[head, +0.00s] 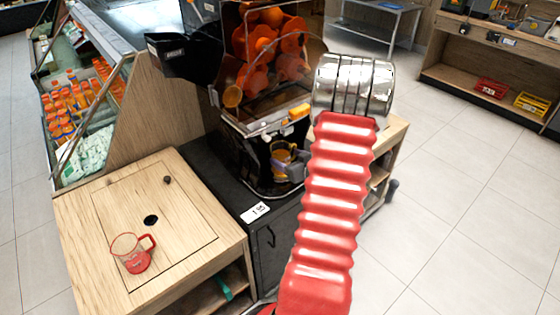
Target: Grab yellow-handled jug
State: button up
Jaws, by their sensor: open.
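The yellow-handled jug (281,150) stands in the lower bay of the orange juicer, and only a small part of it shows. My gripper (291,165), a grey shape, is in front of the jug at its right side. It is open, and part of it is hidden behind my red arm. Whether its fingers touch the handle is too small to tell. A clear jug with a red handle and red base (133,262) stands on the wooden counter at the left.
The juicer (265,60) with oranges stands on a dark cabinet. The wooden counter (185,215) has a dark hole and a small knob. A chilled display with bottles (70,105) is at the left. Open tiled floor lies at the right, with red (490,88) and yellow (531,103) baskets beyond.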

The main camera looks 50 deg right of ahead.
jog(key=shift+w, duration=0.1)
jog(key=shift+x, duration=2.55)
jog(key=shift+a, duration=0.1)
jog(key=shift+c, duration=0.5)
jog(key=c, duration=1.2)
jog(key=shift+r, duration=0.15)
